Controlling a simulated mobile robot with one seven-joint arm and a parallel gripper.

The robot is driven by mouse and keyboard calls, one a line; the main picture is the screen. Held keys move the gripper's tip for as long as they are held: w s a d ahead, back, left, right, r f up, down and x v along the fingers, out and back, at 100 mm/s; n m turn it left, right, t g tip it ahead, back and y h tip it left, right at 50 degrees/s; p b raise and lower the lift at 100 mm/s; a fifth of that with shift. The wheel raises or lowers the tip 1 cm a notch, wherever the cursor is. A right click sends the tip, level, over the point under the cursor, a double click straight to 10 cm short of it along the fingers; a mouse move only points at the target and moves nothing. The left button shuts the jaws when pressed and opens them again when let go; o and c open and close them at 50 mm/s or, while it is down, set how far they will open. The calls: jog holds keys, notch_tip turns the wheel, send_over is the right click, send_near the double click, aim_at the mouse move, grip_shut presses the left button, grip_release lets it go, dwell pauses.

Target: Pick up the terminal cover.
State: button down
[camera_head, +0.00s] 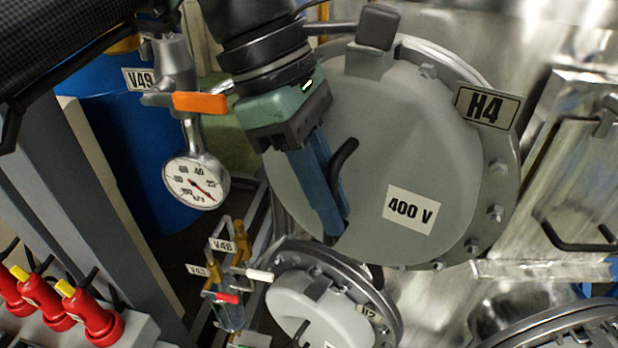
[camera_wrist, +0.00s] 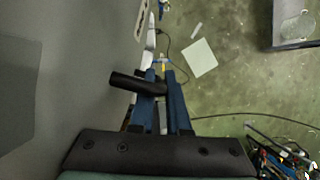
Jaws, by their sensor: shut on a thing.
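The terminal cover (camera_head: 425,150) is a large round grey disc with a "400 V" label, in front of the bolted flange marked H4. It also fills the left of the wrist view (camera_wrist: 60,75). Its black bar handle (camera_head: 344,154) stands out from its face and shows in the wrist view (camera_wrist: 125,81). My gripper (camera_head: 334,222) is in front of the cover's left half. Its blue fingers are shut on the handle, partly hiding it. I cannot tell whether the cover is seated on the flange or slightly off it.
A pressure gauge (camera_head: 196,182) and an orange valve lever (camera_head: 200,102) are close left of my gripper. A smaller flanged cover (camera_head: 318,308) and small valves (camera_head: 229,262) are below. Red plugs (camera_head: 96,318) stand at lower left.

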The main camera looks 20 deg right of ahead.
jog(key=s+a+b, duration=0.6)
jog(key=s+a, duration=0.4)
jog(key=s, duration=0.5)
